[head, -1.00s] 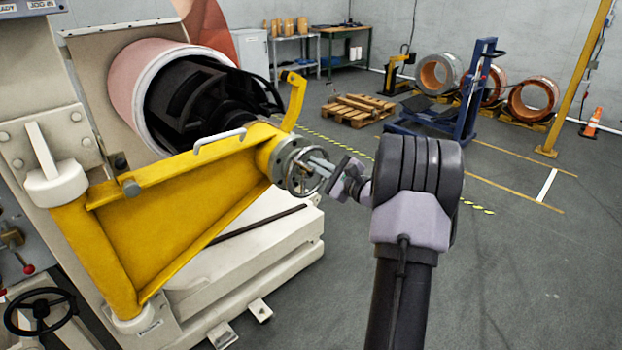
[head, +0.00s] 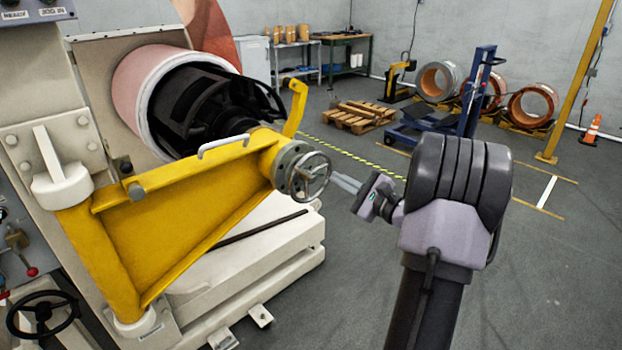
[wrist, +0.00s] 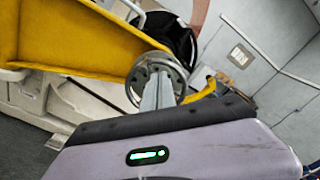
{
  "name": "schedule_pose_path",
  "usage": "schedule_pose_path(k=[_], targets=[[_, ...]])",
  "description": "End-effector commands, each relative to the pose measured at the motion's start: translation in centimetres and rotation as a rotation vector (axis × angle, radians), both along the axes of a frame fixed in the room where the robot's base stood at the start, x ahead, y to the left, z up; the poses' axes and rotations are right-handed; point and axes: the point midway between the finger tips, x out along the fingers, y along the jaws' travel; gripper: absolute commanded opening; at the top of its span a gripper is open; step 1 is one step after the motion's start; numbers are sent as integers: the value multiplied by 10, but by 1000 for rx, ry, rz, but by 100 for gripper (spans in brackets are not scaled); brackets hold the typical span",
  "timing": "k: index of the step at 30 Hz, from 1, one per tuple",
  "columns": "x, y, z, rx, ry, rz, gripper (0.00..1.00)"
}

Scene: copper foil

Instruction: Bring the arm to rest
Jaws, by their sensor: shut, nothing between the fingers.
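My gripper (head: 345,183) is shut and empty, its fingers pointing left at the small handwheel (head: 311,175) on the end of the yellow swing arm (head: 195,215). A small gap seems to lie between fingertips and wheel in the head view. In the wrist view my gripper (wrist: 158,90) points at the handwheel (wrist: 138,85), overlapping it, so the exact distance cannot be told there. The yellow arm (wrist: 75,40) stands across the front of the machine's dark spindle (head: 205,105), which carries a pinkish roll (head: 128,85).
The machine's white base (head: 270,255) and a black handwheel (head: 40,312) are at left. A blue lift (head: 470,100), a wooden pallet (head: 352,117), several coils (head: 532,105) and an orange cone (head: 591,130) stand behind. The grey floor at right is clear.

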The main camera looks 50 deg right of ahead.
Motion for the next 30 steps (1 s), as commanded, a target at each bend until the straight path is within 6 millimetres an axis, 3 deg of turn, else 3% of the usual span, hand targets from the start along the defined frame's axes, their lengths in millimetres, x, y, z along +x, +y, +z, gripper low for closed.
schedule_pose_path(k=[11,14,17,19,22,25,27,30], targets=[[-1,0,0,0,1,1,0],[9,18,5,-12,17,43,0],[35,85,20,-61,90,202,0],[50,158,31,-131,174,367,0],[47,267,38,-265,308,606,0],[12,369,36,-474,451,839,0],[-32,430,29,-688,547,991,0],[-103,476,16,-1078,635,1133,0]])
